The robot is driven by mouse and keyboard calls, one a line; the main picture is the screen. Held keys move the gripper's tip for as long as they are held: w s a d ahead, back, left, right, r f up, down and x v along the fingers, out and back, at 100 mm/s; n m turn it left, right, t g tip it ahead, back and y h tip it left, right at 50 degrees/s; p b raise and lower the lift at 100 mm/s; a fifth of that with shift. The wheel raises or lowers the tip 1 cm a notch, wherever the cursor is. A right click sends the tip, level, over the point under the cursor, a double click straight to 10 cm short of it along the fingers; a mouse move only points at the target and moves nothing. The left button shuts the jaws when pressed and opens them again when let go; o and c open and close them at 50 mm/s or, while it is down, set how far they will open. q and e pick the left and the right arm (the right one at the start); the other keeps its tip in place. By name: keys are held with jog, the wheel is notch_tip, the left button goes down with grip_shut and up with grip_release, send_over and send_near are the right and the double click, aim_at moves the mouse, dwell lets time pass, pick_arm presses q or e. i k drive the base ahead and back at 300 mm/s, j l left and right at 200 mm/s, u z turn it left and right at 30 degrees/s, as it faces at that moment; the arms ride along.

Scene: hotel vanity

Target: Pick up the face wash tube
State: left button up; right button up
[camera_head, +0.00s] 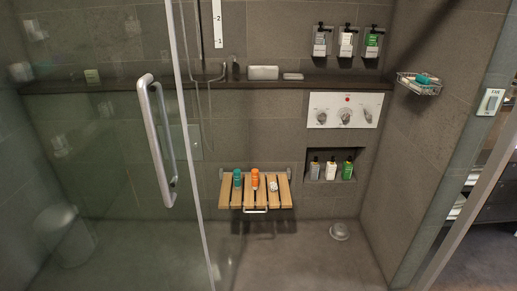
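A slatted wooden fold-down seat (225,192) is on the shower's back wall. A teal tube-like bottle (237,178) and an orange one (255,179) stand upright on it, apart from each other. A small white item (273,183) is to the right of the orange one, and another white item (456,207) shows farther right against the side wall. Labels are too small to read, so I cannot tell which is the face wash tube. Neither of my grippers is in view.
A glass door with a metal handle (158,135) covers the left side. Bottles stand in a wall niche (333,154) below a control panel (345,110). Wall dispensers (347,43) and a wire basket (418,85) are higher. The floor before the seat is mostly clear.

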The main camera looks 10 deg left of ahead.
aim_at(237, 172)
jog(key=i, duration=1.5)
jog(key=i+u, duration=0.25)
jog(key=i, duration=0.15)
jog(key=i+l+u, duration=0.3)
jog(key=i+j, duration=0.1)
jog(key=i, duration=0.05)
